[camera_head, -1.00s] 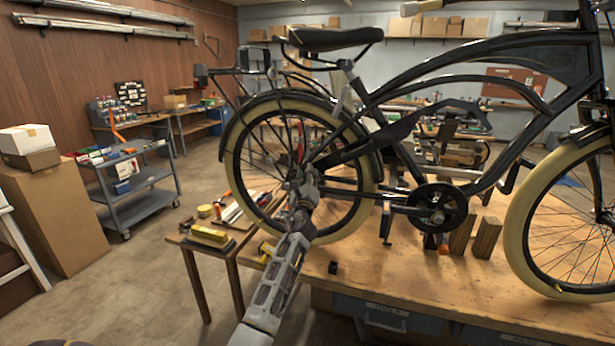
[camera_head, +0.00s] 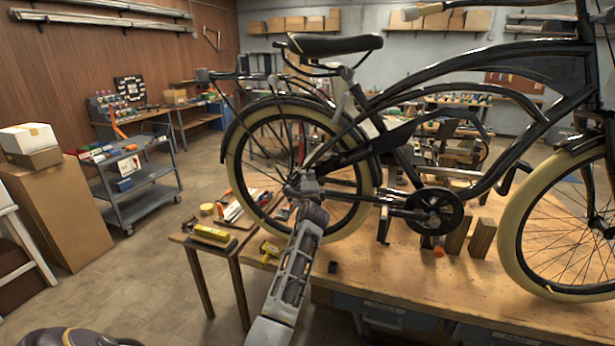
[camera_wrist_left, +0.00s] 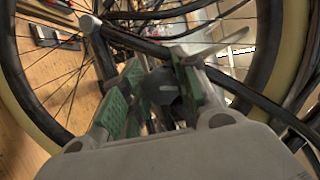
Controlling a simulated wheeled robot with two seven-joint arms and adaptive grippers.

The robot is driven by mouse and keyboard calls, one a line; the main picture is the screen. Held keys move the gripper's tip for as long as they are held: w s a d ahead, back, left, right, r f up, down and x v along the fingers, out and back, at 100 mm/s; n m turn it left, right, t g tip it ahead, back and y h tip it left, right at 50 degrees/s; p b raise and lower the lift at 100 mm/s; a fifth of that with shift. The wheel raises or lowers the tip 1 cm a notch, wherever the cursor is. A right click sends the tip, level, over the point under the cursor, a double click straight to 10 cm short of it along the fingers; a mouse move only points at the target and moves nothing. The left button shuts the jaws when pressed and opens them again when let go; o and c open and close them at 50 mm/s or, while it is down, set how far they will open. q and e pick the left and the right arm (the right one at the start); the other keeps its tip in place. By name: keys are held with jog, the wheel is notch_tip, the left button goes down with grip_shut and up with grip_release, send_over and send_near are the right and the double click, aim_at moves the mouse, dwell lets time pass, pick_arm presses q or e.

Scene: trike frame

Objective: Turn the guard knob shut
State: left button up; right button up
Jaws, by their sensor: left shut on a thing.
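A black trike frame (camera_head: 372,148) with cream tyres stands over the wooden bench. My left gripper (camera_head: 304,184) is at the rear wheel's hub, in front of the spokes. In the left wrist view my left gripper (camera_wrist_left: 160,92) has its green-padded fingers closed around a dark, faceted knob (camera_wrist_left: 163,86). I take this for the guard knob; the fingers cover its sides. In the head view the knob is hidden behind my gripper, and its turn angle cannot be told. My right gripper is in neither view.
The wooden bench (camera_head: 400,285) has wooden blocks (camera_head: 483,238) under the frame. A side table left of it holds a yellow box (camera_head: 211,235) and tools. A grey cart (camera_head: 140,187) and cardboard boxes (camera_head: 55,215) stand farther left. The floor between is clear.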

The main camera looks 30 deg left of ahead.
pick_arm(q)
jog(key=shift+n+g+h+p, duration=0.3)
jog(key=shift+n+g+p, duration=0.1)
jog(key=shift+n+p, duration=0.75)
jog(key=shift+f+n, duration=0.1)
jog(key=shift+n, duration=0.15)
jog(key=o, duration=1)
